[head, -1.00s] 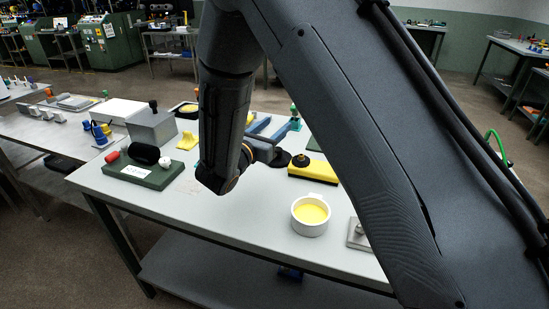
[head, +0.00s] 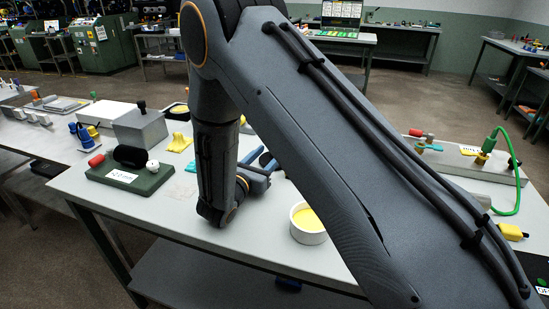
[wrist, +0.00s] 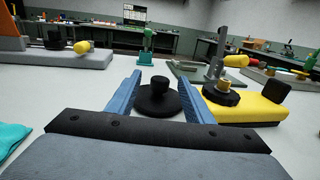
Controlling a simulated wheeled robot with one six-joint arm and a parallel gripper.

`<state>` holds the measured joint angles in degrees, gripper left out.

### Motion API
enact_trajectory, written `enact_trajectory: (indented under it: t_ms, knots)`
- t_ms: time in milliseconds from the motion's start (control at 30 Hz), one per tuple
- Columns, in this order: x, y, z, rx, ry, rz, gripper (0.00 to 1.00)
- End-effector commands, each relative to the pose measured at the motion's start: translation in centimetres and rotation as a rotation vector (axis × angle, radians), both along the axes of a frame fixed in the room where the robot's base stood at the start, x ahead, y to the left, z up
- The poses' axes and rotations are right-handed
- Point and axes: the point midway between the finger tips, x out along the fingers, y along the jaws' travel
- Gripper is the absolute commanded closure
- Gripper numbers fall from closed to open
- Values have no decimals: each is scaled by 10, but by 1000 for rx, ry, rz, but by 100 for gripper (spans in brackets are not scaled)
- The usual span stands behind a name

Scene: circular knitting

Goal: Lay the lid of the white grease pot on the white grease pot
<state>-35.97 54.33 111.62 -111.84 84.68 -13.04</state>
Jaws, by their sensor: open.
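The white grease pot (head: 308,237) stands open on the table in the head view, with yellow grease inside, partly behind my arm. In the wrist view a round black disc with a knob (wrist: 158,101), which looks like the lid, lies flat on the table. My gripper (wrist: 160,78) is open, its two blue fingers on either side of the disc's knob with gaps showing. Whether the fingertips are level with the knob or short of it I cannot tell.
Right of the disc in the wrist view is a yellow block (wrist: 246,110) with a black round piece. A teal item (wrist: 12,137) lies near left. In the head view a green base (head: 130,176) stands on the left. The table front left of the pot is clear.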

Motion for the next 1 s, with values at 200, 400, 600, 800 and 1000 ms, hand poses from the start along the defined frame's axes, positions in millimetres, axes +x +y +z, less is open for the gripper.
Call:
enact_trajectory:
  t_ms: [200, 400, 600, 800, 1000]
  knots:
    - [18, -15, -4, 1, 1, -6, 53]
    - [27, -19, -4, 1, -1, -5, 53]
    - [48, -34, -3, 2, -1, -7, 53]
    - [64, -43, -4, 0, 0, -4, 53]
    - [64, -42, -4, 0, 0, -4, 56]
